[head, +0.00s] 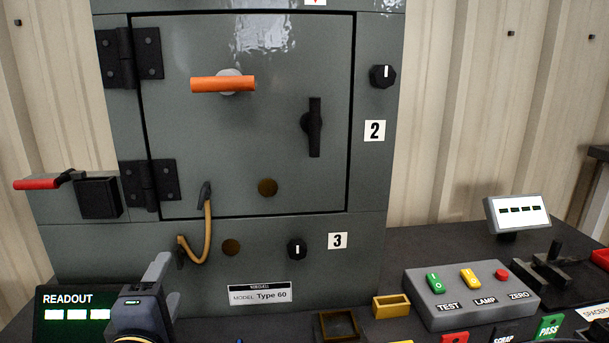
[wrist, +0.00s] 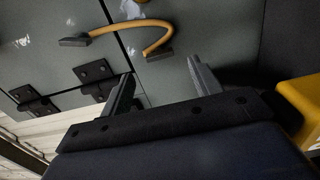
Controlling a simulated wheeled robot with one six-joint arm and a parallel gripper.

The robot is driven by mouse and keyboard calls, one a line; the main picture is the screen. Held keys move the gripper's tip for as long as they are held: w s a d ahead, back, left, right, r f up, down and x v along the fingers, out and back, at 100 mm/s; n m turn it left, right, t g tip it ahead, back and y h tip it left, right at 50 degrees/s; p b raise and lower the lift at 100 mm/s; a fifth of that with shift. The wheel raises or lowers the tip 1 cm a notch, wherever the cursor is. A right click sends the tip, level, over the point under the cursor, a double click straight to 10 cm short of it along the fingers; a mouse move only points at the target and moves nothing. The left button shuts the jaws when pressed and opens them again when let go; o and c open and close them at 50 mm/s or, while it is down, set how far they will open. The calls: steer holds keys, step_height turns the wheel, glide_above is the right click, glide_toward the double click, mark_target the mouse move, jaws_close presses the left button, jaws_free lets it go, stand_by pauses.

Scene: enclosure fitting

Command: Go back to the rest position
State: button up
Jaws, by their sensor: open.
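My gripper (head: 166,284) is at the lower left of the head view, in front of the lower part of the grey cabinet (head: 120,250). In the wrist view my gripper (wrist: 160,88) shows its two fingers spread apart with nothing between them. A tan cable (head: 208,233) with black plugs hangs between the cabinet door (head: 270,110) and the panel below it. The cable (wrist: 123,26) also shows in the wrist view, beyond the fingers. I cannot tell whether either plug is fully seated. The door looks closed.
A red-handled lever (head: 37,184) sticks out at the cabinet's left. A readout display (head: 72,313) stands beside my gripper. A button box (head: 470,293), a small yellow tray (head: 391,306) and a brown tray (head: 338,325) are on the dark bench to the right.

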mark_target(178, 260)
steer(key=w, duration=0.2)
steer(key=w+b, duration=0.1)
steer(key=w, duration=0.3)
steer(key=shift+w+a, duration=0.15)
steer(key=shift+a, duration=0.2)
steer(key=shift+s+n, duration=0.2)
steer(key=shift+n, duration=0.7)
steer(key=n+p, duration=0.1)
steer(key=n, duration=0.1)
steer(key=shift+r+n+p, duration=0.2)
steer(key=shift+n+p, duration=0.15)
steer(key=shift+n, duration=0.05)
steer(key=n+p, duration=0.5)
steer(key=p, duration=0.1)
steer(key=n+p, duration=0.5)
steer(key=p, duration=0.2)
steer(key=shift+n, duration=0.3)
steer(key=n+p, duration=0.2)
steer(key=p, duration=0.1)
steer(key=shift+n+p, duration=0.35)
steer(key=shift+n, duration=0.05)
steer(key=shift+f+n+p, duration=0.2)
steer(key=shift+n+p, duration=0.7)
steer(key=shift+n, duration=0.1)
